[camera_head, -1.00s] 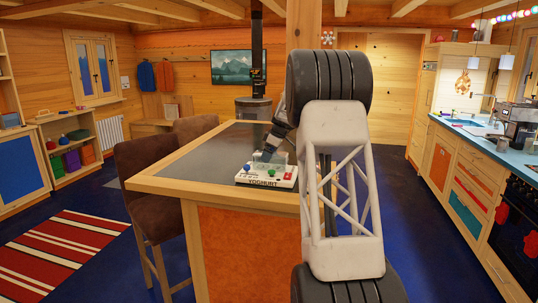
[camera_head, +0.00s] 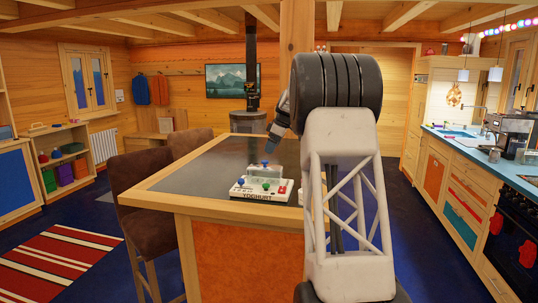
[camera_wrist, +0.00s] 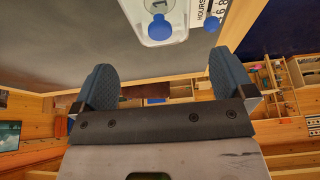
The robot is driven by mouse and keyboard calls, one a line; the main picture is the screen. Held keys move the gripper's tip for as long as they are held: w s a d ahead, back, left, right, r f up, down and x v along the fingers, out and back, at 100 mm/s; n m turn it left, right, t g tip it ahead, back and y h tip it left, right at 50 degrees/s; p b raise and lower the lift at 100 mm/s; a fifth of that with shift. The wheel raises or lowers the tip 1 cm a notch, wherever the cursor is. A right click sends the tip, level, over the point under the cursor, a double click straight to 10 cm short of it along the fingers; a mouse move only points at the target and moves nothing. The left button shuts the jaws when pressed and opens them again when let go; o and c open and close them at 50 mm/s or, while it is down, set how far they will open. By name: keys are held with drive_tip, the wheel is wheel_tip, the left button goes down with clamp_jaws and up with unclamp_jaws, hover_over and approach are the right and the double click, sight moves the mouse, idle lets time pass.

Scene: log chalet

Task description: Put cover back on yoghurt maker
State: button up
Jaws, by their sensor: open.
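The yoghurt maker (camera_head: 282,196) is a white base marked YOGHURT near the front corner of the island. Its clear cover (camera_head: 264,173) with a blue knob (camera_head: 266,163) rests upright on top; I cannot tell whether it sits fully flush. My gripper (camera_head: 270,147) is just above the knob, apart from it. In the wrist view my gripper (camera_wrist: 163,78) is open, with nothing between its fingers. The cover's blue knob (camera_wrist: 159,28) shows beyond the fingertips, with a jar marked 1 behind it. Part of the HOURS panel (camera_wrist: 206,10) is at the top.
The island (camera_head: 204,172) has a dark top with a wooden rim, clear behind the yoghurt maker. Brown chairs (camera_head: 145,190) stand along its left side. A kitchen counter (camera_head: 480,148) with a coffee machine (camera_head: 515,127) is at the right.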

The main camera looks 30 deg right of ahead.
drive_tip(key=shift+s+d+r, duration=0.15)
drive_tip(key=shift+d+r, duration=0.05)
drive_tip(key=shift+r, duration=0.45)
idle(0.4)
drive_tip(key=s+a+r+m+h, duration=0.1)
drive_tip(key=s+a+r+m, duration=0.1)
drive_tip(key=s+a, duration=1.15)
drive_tip(key=s+a+r+m+h, duration=0.1)
drive_tip(key=s+a+m, duration=0.2)
drive_tip(key=s+a, duration=1.05)
drive_tip(key=s+a+f+m, duration=0.1)
drive_tip(key=s+a+f, duration=0.4)
drive_tip(key=s, duration=0.5)
drive_tip(key=s+a+f+m, duration=0.1)
drive_tip(key=s+a+f, duration=0.4)
drive_tip(key=s, duration=0.6)
drive_tip(key=s+a+f+m+h, duration=0.1)
drive_tip(key=s+a+f+m, duration=0.1)
drive_tip(key=s+a+f, duration=0.3)
drive_tip(key=s+a, duration=0.3)
drive_tip(key=s, duration=0.2)
drive_tip(key=shift+s+a+g, duration=0.25)
drive_tip(key=shift+s+g, duration=0.05)
drive_tip(key=shift+s, duration=0.1)
drive_tip(key=shift+f, duration=0.1)
